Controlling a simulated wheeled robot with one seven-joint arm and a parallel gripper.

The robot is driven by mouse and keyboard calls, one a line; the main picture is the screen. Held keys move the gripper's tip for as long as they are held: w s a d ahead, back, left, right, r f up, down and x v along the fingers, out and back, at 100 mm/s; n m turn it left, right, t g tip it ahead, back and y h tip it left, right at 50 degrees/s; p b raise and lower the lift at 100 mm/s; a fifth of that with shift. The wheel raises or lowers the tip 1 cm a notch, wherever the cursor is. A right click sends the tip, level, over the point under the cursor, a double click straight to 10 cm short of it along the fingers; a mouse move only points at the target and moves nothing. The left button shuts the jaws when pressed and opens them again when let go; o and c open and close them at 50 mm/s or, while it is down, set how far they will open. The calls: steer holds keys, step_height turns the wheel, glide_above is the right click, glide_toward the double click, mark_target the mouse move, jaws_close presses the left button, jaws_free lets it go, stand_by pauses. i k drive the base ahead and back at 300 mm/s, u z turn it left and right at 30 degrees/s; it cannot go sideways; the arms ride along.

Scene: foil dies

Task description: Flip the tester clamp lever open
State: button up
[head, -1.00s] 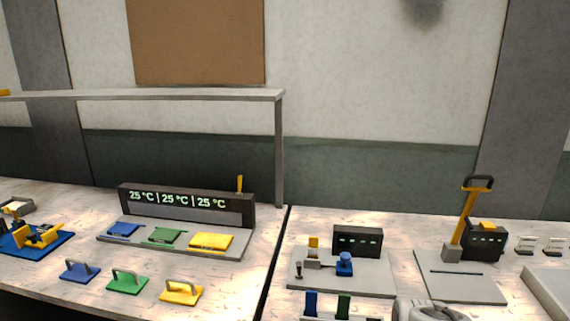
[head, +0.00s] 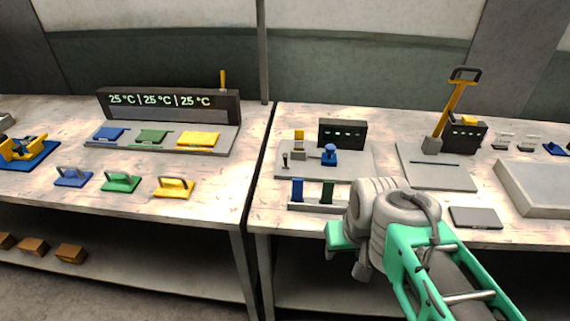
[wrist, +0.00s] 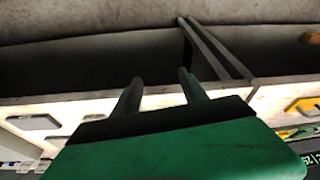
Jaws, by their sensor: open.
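On the right bench, a grey plate (head: 350,173) carries a black display box (head: 342,133), a blue knob-like part (head: 330,155), a yellow-topped block (head: 299,140) and a small dark upright lever (head: 285,160). To its right, another grey plate (head: 440,177) carries a tall yellow lever (head: 450,112) with a black handle, standing tilted beside a black box (head: 466,136). I cannot tell for certain which lever is the tester clamp. My gripper is open and empty in the wrist view (wrist: 160,88). In the head view its green body is in front of the bench edge, away from both levers; its fingers are hidden.
A dark flat plate (head: 474,217) and a grey tray (head: 545,185) lie to the right. The left bench holds a temperature display unit (head: 170,105) and blue, green and yellow handled plates (head: 121,182).

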mark_target(285, 156)
steer(key=u, duration=0.5)
steer(key=k, duration=0.6)
steer(key=u, duration=0.95)
steer(key=i, duration=0.95)
steer(key=z, duration=0.6)
